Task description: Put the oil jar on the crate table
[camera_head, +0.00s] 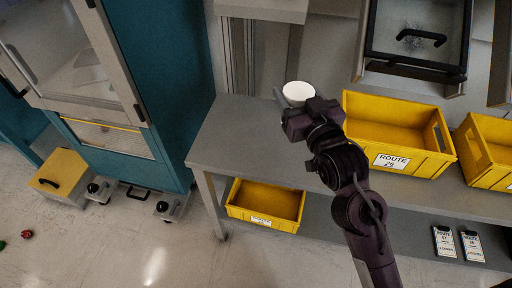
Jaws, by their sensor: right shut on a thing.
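My right gripper (297,107) is at the end of the dark arm that comes in from the lower right. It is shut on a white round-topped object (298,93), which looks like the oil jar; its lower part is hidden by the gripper. The jar is over the back left part of the grey table (228,132); I cannot tell whether it touches the surface. Yellow crates stand on this table, one labelled ROUTE 26 (420,165) just right of the gripper. My left gripper is not in view.
Another yellow crate (484,160) stands at the table's right end. A lower shelf holds a yellow crate (265,204) and two labelled cards (445,241). A teal cabinet (165,75) stands at left. A black-framed tray (415,40) is above the table. The table's left end is clear.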

